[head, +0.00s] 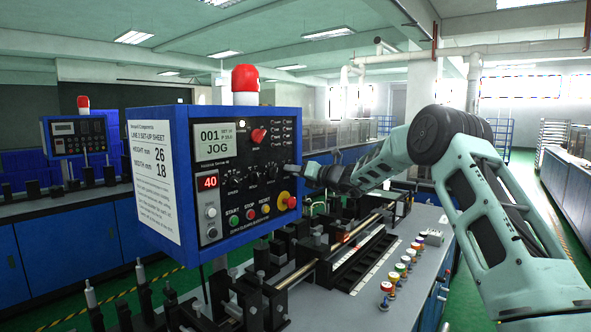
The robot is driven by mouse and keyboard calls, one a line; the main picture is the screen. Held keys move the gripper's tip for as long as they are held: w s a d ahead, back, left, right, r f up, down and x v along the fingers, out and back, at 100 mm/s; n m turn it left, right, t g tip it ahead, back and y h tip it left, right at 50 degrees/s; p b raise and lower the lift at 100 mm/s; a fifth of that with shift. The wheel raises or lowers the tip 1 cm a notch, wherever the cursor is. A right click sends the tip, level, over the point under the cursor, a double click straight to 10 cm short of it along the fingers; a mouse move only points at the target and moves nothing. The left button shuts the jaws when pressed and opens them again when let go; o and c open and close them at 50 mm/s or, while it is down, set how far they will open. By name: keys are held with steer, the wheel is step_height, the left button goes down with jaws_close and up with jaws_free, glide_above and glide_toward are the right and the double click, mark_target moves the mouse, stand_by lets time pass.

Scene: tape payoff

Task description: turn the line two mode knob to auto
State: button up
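My gripper (303,174) is at the right edge of the box face, level with the knob row and pointing left.
A red emergency button (291,202) and coloured push buttons lie low on the face. A white set-up sheet (160,174) covers the box's left side. A second control box (75,136) stands at far left.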

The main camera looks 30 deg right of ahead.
steer(key=shift+c, duration=0.2)
jaws_close()
